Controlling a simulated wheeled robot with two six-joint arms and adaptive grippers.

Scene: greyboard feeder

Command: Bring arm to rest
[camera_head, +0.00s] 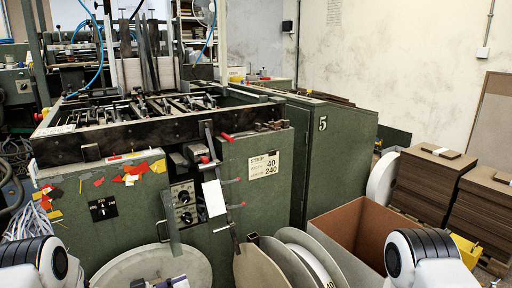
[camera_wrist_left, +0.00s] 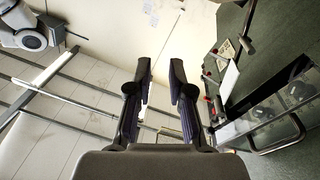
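My left arm (camera_head: 40,262) comes in at the lower left of the head view. My left gripper (camera_head: 166,283) barely shows at the bottom edge, in front of the machine. In the left wrist view my left gripper (camera_wrist_left: 159,75) has two dark fingers apart, with nothing between them. My right arm (camera_head: 425,255) shows at the lower right of the head view. My right gripper is outside the views.
A green machine (camera_head: 250,188) with levers and dials fills the middle. Round reels (camera_head: 300,258) and an open cardboard box (camera_head: 362,232) stand close in front of it. Greyboard stacks (camera_head: 428,185) stand at the right. Cables (camera_head: 25,220) hang at the left.

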